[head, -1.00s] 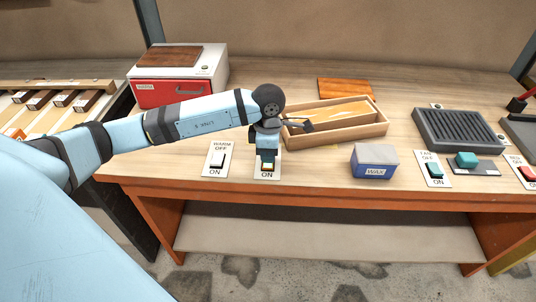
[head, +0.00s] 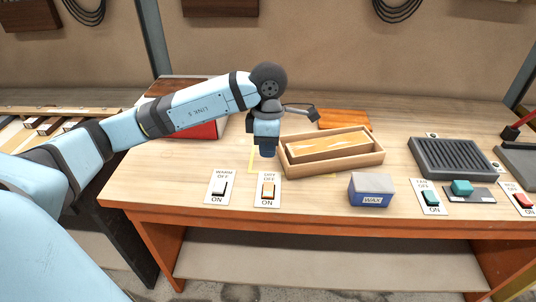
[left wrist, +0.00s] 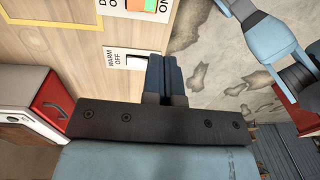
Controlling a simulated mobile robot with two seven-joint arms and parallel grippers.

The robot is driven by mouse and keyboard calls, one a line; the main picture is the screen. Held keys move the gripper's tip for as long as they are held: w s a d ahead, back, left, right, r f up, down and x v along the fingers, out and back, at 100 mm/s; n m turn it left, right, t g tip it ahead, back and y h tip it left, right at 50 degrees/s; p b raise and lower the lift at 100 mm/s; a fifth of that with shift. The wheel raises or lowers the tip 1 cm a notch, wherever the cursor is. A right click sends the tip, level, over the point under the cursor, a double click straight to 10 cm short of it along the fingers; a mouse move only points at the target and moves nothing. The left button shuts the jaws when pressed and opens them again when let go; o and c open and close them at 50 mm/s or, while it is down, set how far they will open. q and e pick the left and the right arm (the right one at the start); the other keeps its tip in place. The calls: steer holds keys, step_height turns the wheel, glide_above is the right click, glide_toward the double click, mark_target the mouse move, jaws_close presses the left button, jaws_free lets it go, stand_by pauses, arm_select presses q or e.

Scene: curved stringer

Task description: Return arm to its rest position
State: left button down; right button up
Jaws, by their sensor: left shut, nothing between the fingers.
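My left gripper (head: 266,150) is shut and empty. In the head view it points down above the workbench (head: 140,185), behind an orange rocker switch (head: 268,188) and left of a wooden tray. Its closed fingers also show in the left wrist view (left wrist: 165,72), with the white WARM switch (left wrist: 137,62) just beyond them. The fingers look apart from both switches. The WARM switch also stands at the bench's front in the head view (head: 219,186). My right gripper is not in view.
The wooden tray (head: 372,160) holds a long wooden piece. A blue WAX block (head: 370,190), a dark ribbed tray (head: 450,158) and more switches (head: 430,197) are to the right. A red-fronted box (head: 205,130) stands behind my left arm. Bare bench lies left of the switches.

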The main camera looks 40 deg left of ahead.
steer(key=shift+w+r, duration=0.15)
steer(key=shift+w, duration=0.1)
